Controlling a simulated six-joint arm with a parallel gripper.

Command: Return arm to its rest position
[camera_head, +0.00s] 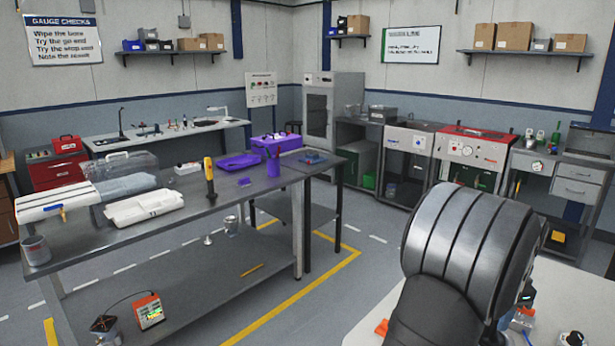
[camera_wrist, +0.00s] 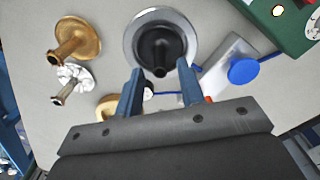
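My gripper (camera_wrist: 160,68) shows in the wrist view as two blue fingers set well apart, with no visible contact on anything between them. Beyond the fingertips is a round grey flanged part (camera_wrist: 136,36) with a dark centre, on a light tabletop (camera_wrist: 30,100). I cannot tell how far the fingertips are above it. In the head view my grey arm fills the lower right and hides most of my gripper and what lies under it.
In the wrist view, a bronze flanged part (camera_wrist: 83,40), a smaller part with white material (camera_wrist: 72,80), a block with a blue cap (camera_wrist: 243,70) and a green box (camera_wrist: 285,20) surround the grey part. In the head view, a long grey workbench (camera_head: 215,210) stands left, across open floor.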

